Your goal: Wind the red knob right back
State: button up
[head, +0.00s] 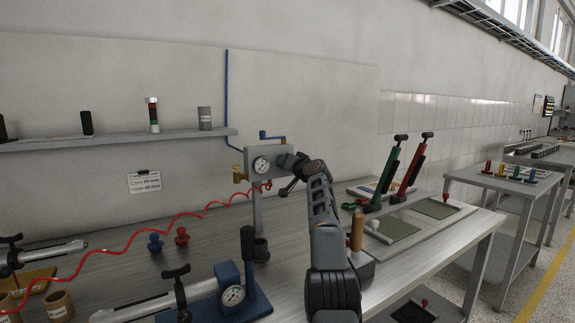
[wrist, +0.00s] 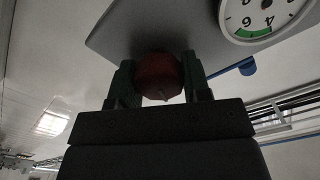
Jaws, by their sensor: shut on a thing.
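The red knob (wrist: 160,72) shows dark and round in the wrist view, on the grey gauge block (wrist: 130,25). My gripper (wrist: 160,80) has one green-lined finger on each side of the knob and is shut on it. In the head view my gripper (head: 290,182) reaches up to the right part of the grey block (head: 288,149), which stands on a post and carries a round white gauge (head: 262,165). The knob is hidden there behind my gripper. The gauge also shows at the top right of the wrist view (wrist: 257,14), only partly in frame.
A coiled red hose (head: 180,218) runs from the block across the bench to the left. A blue lever (head: 272,136) sits on top of the block.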

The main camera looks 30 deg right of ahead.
jog(key=o, duration=0.9)
jog(key=shift+s+f+b, duration=0.15)
jog(key=shift+s+b, duration=0.1)
jog(key=shift+b, duration=0.3)
jog(key=shift+s+a+b, duration=0.15)
jog(key=shift+s+b, duration=1.35)
jog(key=shift+s, duration=0.7)
jog(key=shift+s+a+b, duration=0.15)
jog(key=shift+s+b, duration=1.4)
jog(key=shift+s, duration=0.7)
jog(key=shift+s+a+b, duration=0.15)
jog(key=shift+s+b, duration=1.35)
jog(key=shift+s, duration=0.7)
